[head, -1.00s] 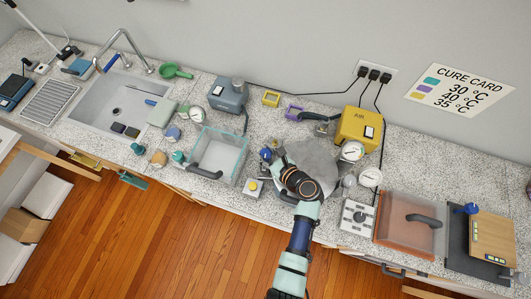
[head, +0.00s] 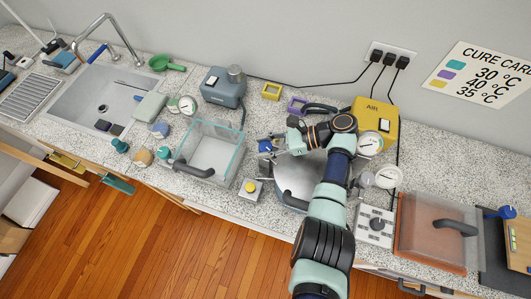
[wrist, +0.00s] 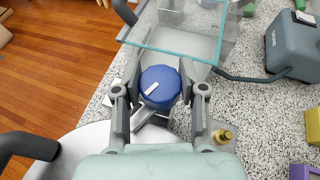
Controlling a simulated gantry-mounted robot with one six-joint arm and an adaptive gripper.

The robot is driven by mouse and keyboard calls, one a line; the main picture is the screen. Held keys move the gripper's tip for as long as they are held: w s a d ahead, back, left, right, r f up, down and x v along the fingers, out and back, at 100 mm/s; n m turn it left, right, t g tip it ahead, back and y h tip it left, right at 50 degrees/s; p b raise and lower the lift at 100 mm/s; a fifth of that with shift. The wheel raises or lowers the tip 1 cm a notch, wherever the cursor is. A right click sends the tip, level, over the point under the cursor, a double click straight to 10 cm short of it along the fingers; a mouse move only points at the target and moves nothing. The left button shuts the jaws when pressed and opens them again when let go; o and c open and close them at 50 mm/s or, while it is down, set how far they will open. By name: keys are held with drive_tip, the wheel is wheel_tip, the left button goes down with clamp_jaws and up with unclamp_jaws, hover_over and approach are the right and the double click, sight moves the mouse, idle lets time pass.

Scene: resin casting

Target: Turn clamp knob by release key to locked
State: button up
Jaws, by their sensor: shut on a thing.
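The clamp knob (wrist: 160,86) is a round blue knob with a white mark, on a grey lever-like base. It sits at the left rim of the grey round pot (head: 297,166); in the head view the blue knob (head: 265,146) shows at the tip of my gripper (head: 274,143). In the wrist view my gripper (wrist: 160,78) has one finger on each side of the knob, shut on it. The white mark runs diagonally, up to the right. A small brass-coloured piece (wrist: 223,135) stands right of the knob; I cannot tell if it is the release key.
A clear open box (head: 213,150) stands left of the pot. A box with a yellow button (head: 250,187) is in front.

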drive_tip(key=shift+f+n+g+b, duration=0.15)
drive_tip(key=shift+n+g+b, duration=0.85)
drive_tip(key=shift+b, duration=0.9)
drive_tip(key=shift+g, duration=0.3)
drive_tip(key=o, duration=1.2)
drive_tip(key=shift+c, duration=0.2)
drive_tip(key=shift+r, duration=0.25)
